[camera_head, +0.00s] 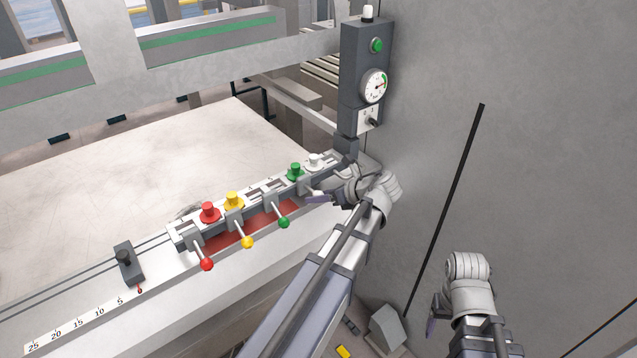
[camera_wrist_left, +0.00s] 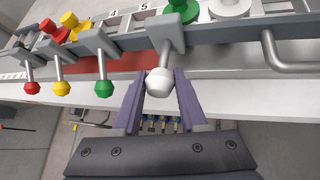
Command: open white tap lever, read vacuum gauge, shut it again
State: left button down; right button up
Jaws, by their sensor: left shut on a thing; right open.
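The white tap lever ends in a white ball (camera_wrist_left: 159,82), which sits between the purple fingers of my left gripper (camera_wrist_left: 160,92) in the left wrist view. The gripper is shut on it. In the head view my left gripper (camera_head: 322,197) and wrist hide most of that lever; the white cap (camera_head: 315,160) of its tap shows behind. The vacuum gauge (camera_head: 374,86) is on a dark post box, with a white dial and a green arc; its needle is too small to read exactly. My right gripper (camera_head: 433,318) is open and empty at lower right, away from the taps.
Red (camera_head: 206,264), yellow (camera_head: 247,242) and green (camera_head: 284,222) ball levers stand in a row left of the white one. A bent grey handle (camera_wrist_left: 285,55) lies right of it in the left wrist view. A grey wall panel (camera_head: 540,150) fills the right.

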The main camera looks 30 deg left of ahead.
pick_arm(q)
jog(key=h+p, duration=0.1)
jog(key=r+h+p, duration=0.1)
jog(key=p, duration=0.1)
jog(key=r+g+p, duration=0.1)
jog(key=p, duration=0.1)
jog(key=shift+w+a+r+h, duration=0.1)
jog(key=shift+a+r+h, duration=0.15)
jog(key=shift+h, duration=0.15)
jog(key=shift+a+r+m+g+h+p, duration=0.2)
jog(key=shift+m+g+h+p, duration=0.1)
jog(key=shift+h+p, duration=0.75)
pick_arm(e)
notch_tip(320, 180, up, 9)
jog(key=shift+r, duration=0.1)
pick_arm(q)
jog(key=shift+c, duration=2.3)
grip_release()
jog(key=p+v, duration=0.7)
jog(key=shift+d+r, duration=0.25)
pick_arm(e)
notch_tip(320, 180, up, 6)
jog(key=shift+r, duration=0.25)
